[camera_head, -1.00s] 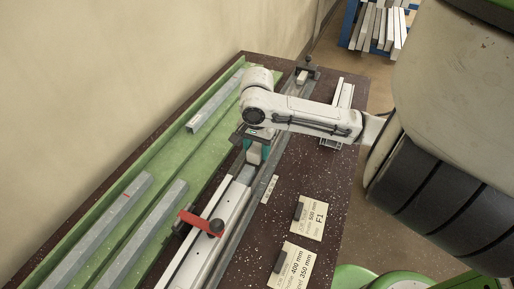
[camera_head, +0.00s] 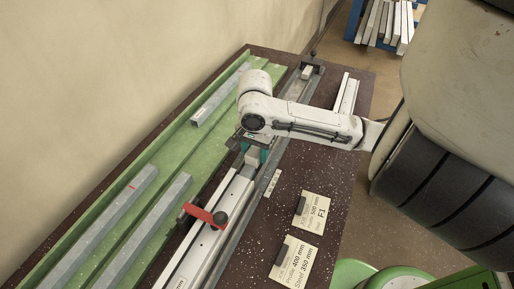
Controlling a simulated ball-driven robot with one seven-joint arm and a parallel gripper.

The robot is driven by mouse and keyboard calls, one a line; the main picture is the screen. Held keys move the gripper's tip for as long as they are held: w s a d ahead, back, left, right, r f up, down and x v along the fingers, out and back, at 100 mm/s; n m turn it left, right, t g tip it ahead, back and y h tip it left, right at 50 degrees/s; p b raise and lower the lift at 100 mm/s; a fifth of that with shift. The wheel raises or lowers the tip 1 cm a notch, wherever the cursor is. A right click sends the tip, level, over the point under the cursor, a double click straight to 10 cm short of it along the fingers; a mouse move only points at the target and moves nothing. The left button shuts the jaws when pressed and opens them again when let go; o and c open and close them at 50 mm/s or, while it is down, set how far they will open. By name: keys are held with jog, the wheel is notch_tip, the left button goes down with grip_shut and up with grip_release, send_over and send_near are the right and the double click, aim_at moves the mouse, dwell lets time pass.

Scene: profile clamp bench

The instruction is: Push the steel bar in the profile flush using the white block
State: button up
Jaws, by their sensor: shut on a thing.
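The white profile (camera_head: 207,239) lies in the clamp rail (camera_head: 235,215), running from the lower middle up to my gripper. A red clamp lever (camera_head: 205,214) crosses over it. My gripper (camera_head: 257,155) points down at the profile's far end, with teal fingers partly hidden under the wrist. It is shut on a small pale block (camera_head: 252,159), which sits at or very near the profile's end; I cannot tell whether they touch. The steel bar inside the profile cannot be made out.
Steel bars (camera_head: 110,220) lie in the green tray (camera_head: 160,155) on the left. Label cards (camera_head: 311,211) with dark weights lie on the right. A black end stop (camera_head: 313,66) stands at the rail's far end. White profiles (camera_head: 346,95) lie at the bench's far right.

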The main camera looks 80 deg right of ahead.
aim_at(249, 168)
jog(key=shift+w+a+p, duration=0.15)
jog(key=shift+w+a, duration=0.05)
jog(key=shift+a, duration=0.55)
jog(key=shift+w+a+p, duration=0.1)
jog(key=shift+w+a, duration=0.05)
jog(key=shift+a, duration=0.6)
jog(key=shift+w+a+p, duration=0.15)
jog(key=shift+w+a, duration=0.05)
jog(key=shift+a, duration=0.55)
jog(key=shift+d, duration=0.15)
jog(key=shift+s+d, duration=0.25)
jog(key=shift+d, duration=0.6)
notch_tip(249, 168, up, 10)
jog(key=p, duration=0.9)
jog(key=shift+r+p, duration=0.1)
jog(key=shift+p, duration=0.25)
jog(key=shift+w, duration=0.1)
